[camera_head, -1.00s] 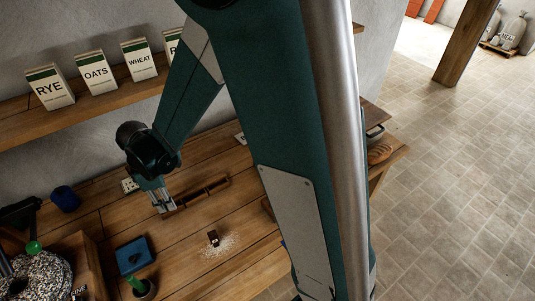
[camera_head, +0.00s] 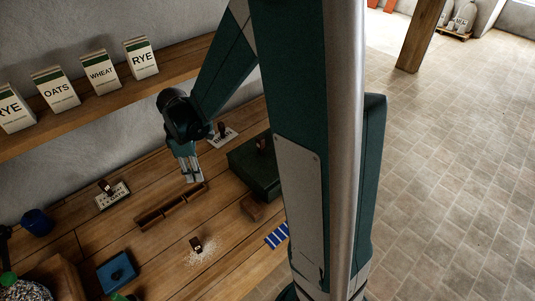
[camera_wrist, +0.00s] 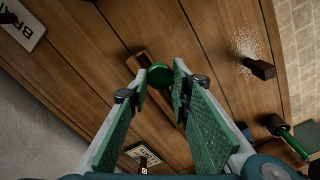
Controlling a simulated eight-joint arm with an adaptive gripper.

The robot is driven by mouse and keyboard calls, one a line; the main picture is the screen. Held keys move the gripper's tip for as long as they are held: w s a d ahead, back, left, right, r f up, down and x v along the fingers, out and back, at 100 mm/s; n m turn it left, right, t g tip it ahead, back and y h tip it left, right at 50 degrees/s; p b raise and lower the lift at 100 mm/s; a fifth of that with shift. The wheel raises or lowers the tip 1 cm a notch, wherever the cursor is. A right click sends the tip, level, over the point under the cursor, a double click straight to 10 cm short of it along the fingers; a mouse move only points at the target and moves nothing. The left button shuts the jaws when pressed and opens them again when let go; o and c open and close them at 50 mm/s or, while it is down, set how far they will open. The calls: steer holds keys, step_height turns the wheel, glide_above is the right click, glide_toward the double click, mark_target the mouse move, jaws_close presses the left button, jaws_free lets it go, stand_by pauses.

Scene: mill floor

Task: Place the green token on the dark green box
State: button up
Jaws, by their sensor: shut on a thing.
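The green token (camera_wrist: 160,75) is a round disc at the fingertips of my gripper in the wrist view. My gripper (camera_wrist: 161,78) is shut on it, with one textured green pad on each side. In the head view my gripper (camera_head: 192,178) hangs over the bench just behind a wooden rack, left of the dark green box; I cannot make out the token there. The dark green box (camera_head: 246,174) stands on the bench, partly hidden by my arm. A small brown stamp-like thing (camera_head: 262,145) shows on or behind its top; I cannot tell which.
The long wooden rack (camera_head: 172,207) lies below my gripper. A brown block (camera_head: 252,208) and a blue-striped cloth (camera_head: 277,236) lie in front of the box. A dark stub in white powder (camera_head: 197,245), a blue pad (camera_head: 117,270) and labelled cards (camera_head: 112,197) are also on the bench.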

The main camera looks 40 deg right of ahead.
steer(key=s+d+r+m+p, duration=0.1)
steer(key=s+d+r, duration=0.15)
steer(key=d, duration=0.55)
steer(key=s+d+r+m, duration=0.1)
steer(key=s+d+m, duration=0.15)
steer(key=d, duration=0.45)
step_height(320, 180, up, 3)
steer(key=m+p, duration=0.1)
steer(key=m, duration=0.1)
glide_above(273, 167)
steer(key=shift+f, duration=0.15)
steer(key=shift+f, duration=2.95)
steer(key=shift+f, duration=2.05)
steer(key=shift+f+b, duration=0.2)
steer(key=shift+b, duration=0.1)
steer(key=o, duration=0.7)
steer(key=shift+c, duration=0.2)
